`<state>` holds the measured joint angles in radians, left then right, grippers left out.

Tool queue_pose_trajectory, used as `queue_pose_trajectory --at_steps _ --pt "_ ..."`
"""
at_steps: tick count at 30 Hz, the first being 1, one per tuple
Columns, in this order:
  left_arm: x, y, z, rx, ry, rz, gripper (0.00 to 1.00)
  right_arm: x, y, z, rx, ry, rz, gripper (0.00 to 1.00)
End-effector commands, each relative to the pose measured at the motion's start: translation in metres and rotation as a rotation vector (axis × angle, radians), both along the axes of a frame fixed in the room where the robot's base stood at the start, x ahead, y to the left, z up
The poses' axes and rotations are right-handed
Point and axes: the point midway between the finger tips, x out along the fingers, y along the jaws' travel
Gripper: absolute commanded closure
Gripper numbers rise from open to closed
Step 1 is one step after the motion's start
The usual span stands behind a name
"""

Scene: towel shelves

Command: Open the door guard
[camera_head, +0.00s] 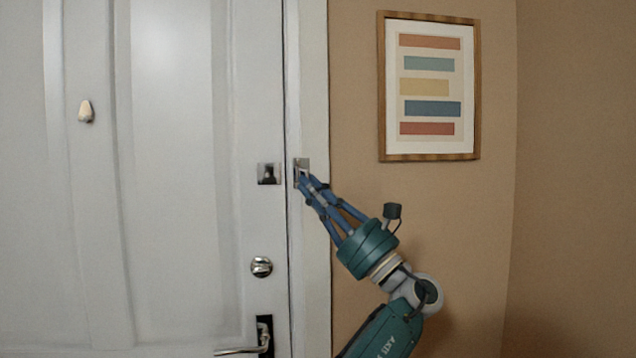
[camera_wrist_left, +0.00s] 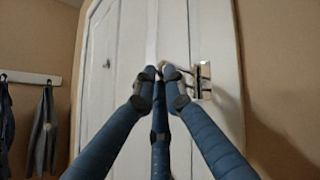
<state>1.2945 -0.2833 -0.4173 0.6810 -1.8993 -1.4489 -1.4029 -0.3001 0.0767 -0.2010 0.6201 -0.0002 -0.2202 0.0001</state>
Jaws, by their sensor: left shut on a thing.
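The door guard shows in the head view as two metal parts: a square plate with a dark knob (camera_head: 269,173) on the white door, and a frame-side part (camera_head: 301,164) on the door frame. My left gripper (camera_head: 306,183) has its blue fingers together at the frame-side part, shut on the door guard; the fingertips hide some of it. In the left wrist view, the gripper's fingertips (camera_wrist_left: 160,74) meet in front of the white door, and a shiny plate (camera_wrist_left: 205,77) shows just to their right. My right gripper is not in view.
The white door (camera_head: 170,200) appears closed. A round lock (camera_head: 261,267) and a lever handle (camera_head: 264,338) sit below the guard. A framed picture (camera_head: 429,87) hangs on the tan wall. Clothes hang on a hook rail (camera_wrist_left: 30,78) in the left wrist view.

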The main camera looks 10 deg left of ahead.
Motion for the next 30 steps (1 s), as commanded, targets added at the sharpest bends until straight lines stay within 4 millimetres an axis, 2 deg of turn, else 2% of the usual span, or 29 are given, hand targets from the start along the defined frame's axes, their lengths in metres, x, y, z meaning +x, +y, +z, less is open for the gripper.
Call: queue_pose_trajectory --at_steps 1,26,27,29,30 --pt "0.0015 -0.0059 0.0107 0.013 -0.004 0.0 1.0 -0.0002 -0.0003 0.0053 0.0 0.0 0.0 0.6" --pt "-0.0014 -0.0078 0.0112 0.021 -0.021 0.065 1.0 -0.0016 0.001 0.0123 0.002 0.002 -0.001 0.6" --pt "-0.0015 -0.0077 0.0114 0.021 -0.021 0.065 0.84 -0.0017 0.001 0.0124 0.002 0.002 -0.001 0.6" --pt "-0.0014 -0.0076 0.011 0.021 -0.02 0.065 0.75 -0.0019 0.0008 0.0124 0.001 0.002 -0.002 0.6" --pt "-0.0013 -0.0074 0.0105 0.02 -0.019 0.066 0.75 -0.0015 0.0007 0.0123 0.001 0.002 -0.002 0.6"
